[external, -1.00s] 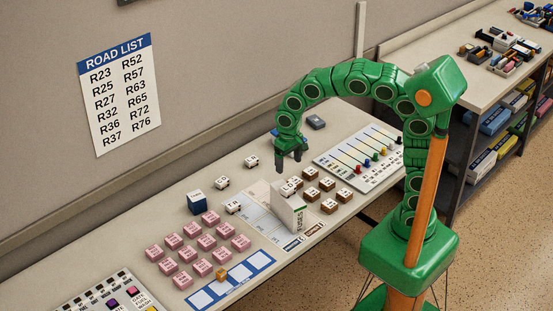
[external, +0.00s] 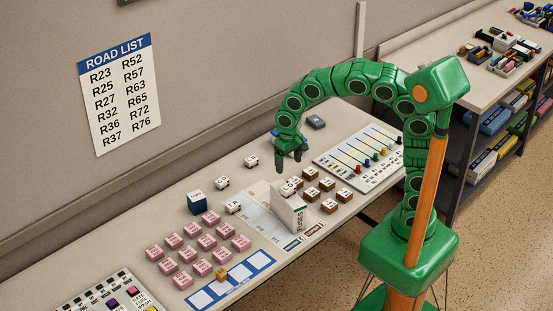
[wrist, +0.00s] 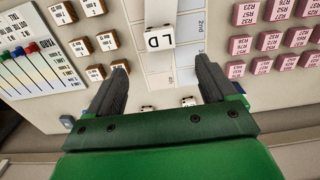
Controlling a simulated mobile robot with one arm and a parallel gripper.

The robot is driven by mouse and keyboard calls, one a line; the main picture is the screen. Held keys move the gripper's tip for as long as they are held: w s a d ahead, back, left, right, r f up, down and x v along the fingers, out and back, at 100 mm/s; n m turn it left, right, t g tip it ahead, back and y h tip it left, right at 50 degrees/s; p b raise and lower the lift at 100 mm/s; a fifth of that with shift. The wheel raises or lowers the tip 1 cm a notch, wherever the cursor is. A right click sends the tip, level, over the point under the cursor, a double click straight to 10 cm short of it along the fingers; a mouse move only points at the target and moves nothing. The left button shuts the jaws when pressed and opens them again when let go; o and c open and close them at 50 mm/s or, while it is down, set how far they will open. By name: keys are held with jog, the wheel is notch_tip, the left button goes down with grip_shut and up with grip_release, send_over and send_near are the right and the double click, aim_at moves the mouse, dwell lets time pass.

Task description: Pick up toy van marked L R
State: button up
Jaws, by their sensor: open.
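Several small white toy vans are on the desk. One van (external: 289,187) is by the white FUSES box; in the wrist view a van (wrist: 159,38) top centre carries letters that look like L D. Three more vans (external: 251,161), (external: 221,183), (external: 234,207) stand to the left; their letters are too small to read, so I cannot tell which is L R. Two vans (wrist: 147,107), (wrist: 188,101) show partly between my fingers, mostly hidden by the gripper body. My gripper (external: 289,165) is open and empty, above the desk; it also shows in the wrist view (wrist: 160,82).
Pink blocks (external: 202,240) stand left and brown blocks (external: 327,184) right of the FUSES box (external: 287,214). A slider panel (external: 358,157) lies farther right. A dark blue box (external: 197,203) stands near the vans. The wall with the road list (external: 120,95) is behind.

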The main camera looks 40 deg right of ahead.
dwell(0.4)
send_over(252, 159)
jog(key=a, duration=0.1)
jog(key=shift+m, duration=0.3)
jog(key=f, duration=1.7)
jog(key=shift+w, duration=0.2)
jog(key=shift+w+d+f, duration=0.25)
jog(key=shift+f, duration=0.15)
jog(key=shift+s+d+f, duration=0.1)
jog(key=shift+s+f, duration=0.1)
jog(key=shift+f, duration=1.7)
jog(key=shift+s+d+f, duration=0.1)
jog(key=shift+s+f, duration=0.05)
jog(key=shift+f, duration=1.7)
jog(key=shift+c, duration=0.3)
jog(key=c, duration=1)
